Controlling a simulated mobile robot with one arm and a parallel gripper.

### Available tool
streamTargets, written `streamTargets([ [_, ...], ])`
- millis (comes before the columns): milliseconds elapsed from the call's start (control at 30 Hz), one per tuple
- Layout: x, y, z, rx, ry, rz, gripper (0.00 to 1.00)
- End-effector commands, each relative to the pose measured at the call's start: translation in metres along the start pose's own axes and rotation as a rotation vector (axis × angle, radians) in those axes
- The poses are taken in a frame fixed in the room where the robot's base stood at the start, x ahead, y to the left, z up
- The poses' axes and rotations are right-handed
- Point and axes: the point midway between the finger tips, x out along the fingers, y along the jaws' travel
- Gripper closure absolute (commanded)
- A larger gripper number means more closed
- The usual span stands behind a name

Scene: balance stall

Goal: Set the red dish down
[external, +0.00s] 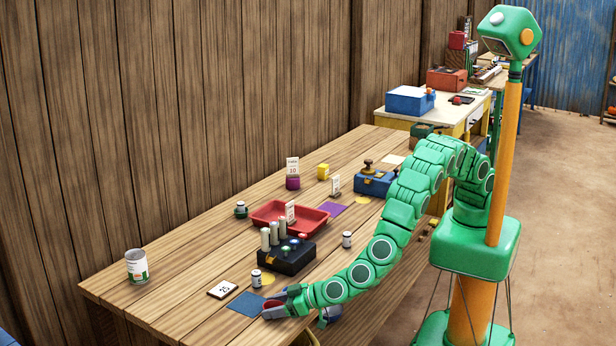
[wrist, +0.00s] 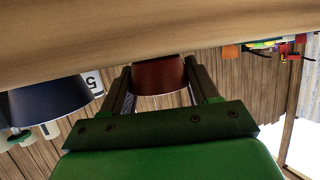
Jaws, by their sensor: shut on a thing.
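My gripper (external: 280,305) is low at the near front edge of the wooden table, beside a dark blue square mat (external: 247,304). It is shut on the red dish, of which a little red shows at the fingers in the external view (external: 274,312). In the wrist view the dark red dish (wrist: 158,75) sits between the two fingers. Whether its underside touches the table cannot be told. A dark blue dish (wrist: 47,102) is at the left of the wrist view, apart from the fingers.
A number card (external: 222,289), a small jar (external: 256,279) and a yellow disc (external: 270,278) lie close by. A black block with several cylinders (external: 285,257) and a red tray (external: 316,220) stand further back. A can (external: 137,266) is at left; bare planks lie between.

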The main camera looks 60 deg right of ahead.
Motion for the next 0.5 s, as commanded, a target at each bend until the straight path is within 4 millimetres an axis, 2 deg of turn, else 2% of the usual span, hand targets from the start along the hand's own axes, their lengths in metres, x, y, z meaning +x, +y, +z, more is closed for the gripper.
streamTargets([
  [200, 0.0014, 0.0001, 0.0037, 0.000, -0.001, 0.000, 0.75],
  [233, 0.0014, 0.0001, 0.0036, 0.000, 0.000, 0.000, 0.37],
  [367, 0.0013, 0.0001, 0.0033, 0.000, 0.000, 0.000, 0.17],
  [500, 0.0012, 0.0001, 0.0031, 0.000, 0.000, 0.000, 0.15],
])
